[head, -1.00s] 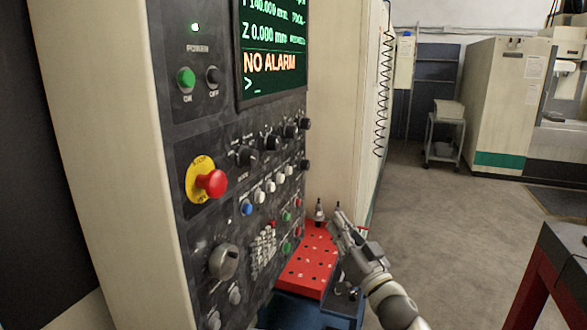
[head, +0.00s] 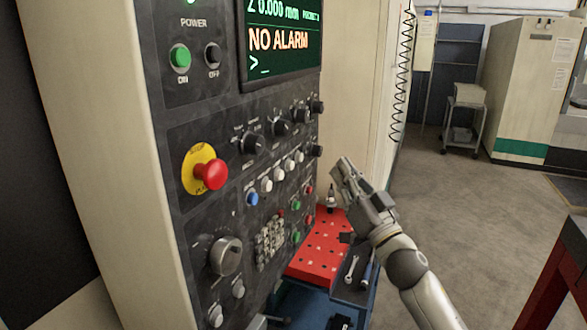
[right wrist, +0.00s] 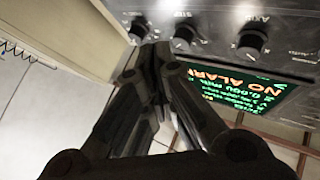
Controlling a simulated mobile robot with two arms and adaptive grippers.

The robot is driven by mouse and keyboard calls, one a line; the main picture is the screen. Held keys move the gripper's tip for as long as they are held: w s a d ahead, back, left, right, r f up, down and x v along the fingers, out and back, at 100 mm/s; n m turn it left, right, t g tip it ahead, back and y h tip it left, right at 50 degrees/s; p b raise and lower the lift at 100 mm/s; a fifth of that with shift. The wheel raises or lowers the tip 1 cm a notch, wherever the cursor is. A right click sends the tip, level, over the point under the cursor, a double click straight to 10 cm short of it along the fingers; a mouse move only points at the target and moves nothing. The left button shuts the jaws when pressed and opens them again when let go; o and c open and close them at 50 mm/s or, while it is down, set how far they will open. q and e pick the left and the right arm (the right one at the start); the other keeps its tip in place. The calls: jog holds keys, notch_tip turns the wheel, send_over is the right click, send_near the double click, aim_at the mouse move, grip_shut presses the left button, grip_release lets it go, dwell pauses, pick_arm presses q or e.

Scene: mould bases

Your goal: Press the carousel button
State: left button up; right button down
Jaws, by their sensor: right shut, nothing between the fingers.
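The dark control panel (head: 215,130) stands at the left of the head view. It carries a blue button (head: 252,198), a row of white buttons (head: 278,174), small green and red buttons (head: 296,205) and a red emergency stop (head: 210,174). I cannot read which one is the carousel button. My right gripper (head: 343,168) is shut and empty, to the right of the panel's lower buttons and apart from them in the head view. In the right wrist view its fingers (right wrist: 153,62) point toward the panel's knobs (right wrist: 184,36). My left gripper is not in view.
A red tool tray (head: 318,250) on a blue cart sits below the gripper, with a tool holder (head: 331,198) and wrenches (head: 351,268). A red-framed table (head: 548,285) stands at the right. The floor between is clear.

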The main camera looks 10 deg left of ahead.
aim_at(291, 166)
pick_arm(q)
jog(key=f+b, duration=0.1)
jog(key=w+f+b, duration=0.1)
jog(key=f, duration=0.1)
jog(key=shift+b, duration=0.3)
pick_arm(e)
jog(key=w+a, duration=0.2)
jog(key=a, duration=0.5)
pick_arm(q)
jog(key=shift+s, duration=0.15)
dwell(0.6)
pick_arm(e)
jog(key=shift+w+a+r, duration=0.1)
jog(key=shift+w+a, duration=0.1)
jog(key=shift+a, duration=0.2)
